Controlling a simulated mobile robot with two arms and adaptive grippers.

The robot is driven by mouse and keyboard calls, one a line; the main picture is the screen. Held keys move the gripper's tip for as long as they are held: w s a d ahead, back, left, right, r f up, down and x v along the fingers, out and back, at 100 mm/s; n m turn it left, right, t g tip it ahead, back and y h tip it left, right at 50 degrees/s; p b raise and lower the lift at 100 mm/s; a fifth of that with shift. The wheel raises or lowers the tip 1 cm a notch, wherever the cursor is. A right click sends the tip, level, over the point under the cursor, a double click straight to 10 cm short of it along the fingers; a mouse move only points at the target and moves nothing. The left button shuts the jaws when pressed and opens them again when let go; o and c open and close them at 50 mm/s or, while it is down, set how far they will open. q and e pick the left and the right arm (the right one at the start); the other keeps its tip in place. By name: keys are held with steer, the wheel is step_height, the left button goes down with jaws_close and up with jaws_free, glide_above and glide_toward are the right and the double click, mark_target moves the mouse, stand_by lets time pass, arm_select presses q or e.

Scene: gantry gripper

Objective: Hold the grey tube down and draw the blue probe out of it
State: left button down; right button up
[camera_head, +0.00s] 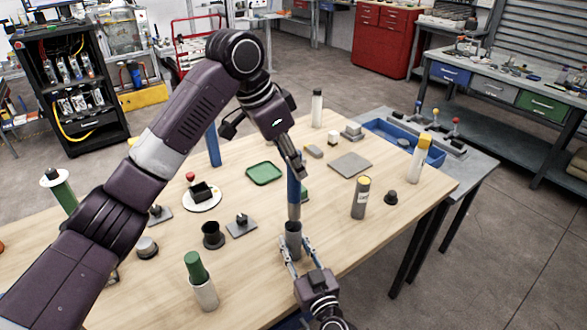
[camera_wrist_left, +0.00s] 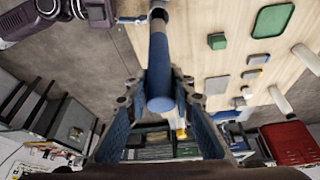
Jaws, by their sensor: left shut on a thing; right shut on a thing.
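The grey tube (camera_head: 293,240) stands upright on the table near its front edge. My right gripper (camera_head: 292,252) is shut around the tube from the front. The blue probe (camera_head: 293,190) rises upright above the tube, blue above and paler below. Its lower end meets the tube's mouth; how deep it sits inside cannot be seen. My left gripper (camera_head: 298,170) is shut on the upper part of the probe. In the left wrist view the probe (camera_wrist_left: 159,75) runs between the fingers of my left gripper (camera_wrist_left: 161,100), its rounded end towards the camera.
A dark cup (camera_head: 213,236) and a small grey plate with a knob (camera_head: 241,227) stand left of the tube. A green-capped cylinder (camera_head: 199,280) is at front left. A grey cylinder (camera_head: 360,198) stands to the right. A green tray (camera_head: 264,173) lies behind.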

stand_by(0.3)
steer(key=o, duration=1.2)
steer(key=v, duration=1.2)
